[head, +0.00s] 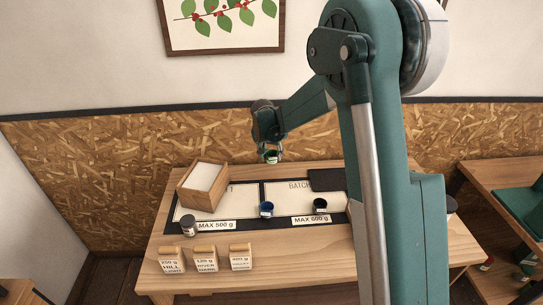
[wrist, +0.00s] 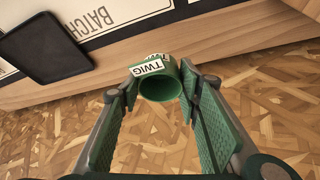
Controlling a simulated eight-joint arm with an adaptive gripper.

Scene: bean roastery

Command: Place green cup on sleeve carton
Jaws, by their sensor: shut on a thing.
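The green cup (head: 271,158) is held by my gripper (head: 268,150) in the air above the back edge of the table. In the wrist view the green cup (wrist: 160,88) sits between the two fingers of my gripper (wrist: 159,90), which are shut on it. It has a white label reading TWIG, and its round opening shows. A tan box with a white top (head: 204,184) stands tilted in view at the table's back left; it may be the sleeve carton, but I cannot read any name on it.
The table (head: 300,244) carries two marked areas, MAX 500 g and MAX 600 g. A blue cup (head: 266,209), a black cup (head: 320,205) and a dark jar (head: 188,225) stand there. A dark flat pad (head: 326,180) lies back right. Three small labelled blocks (head: 206,259) line the front.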

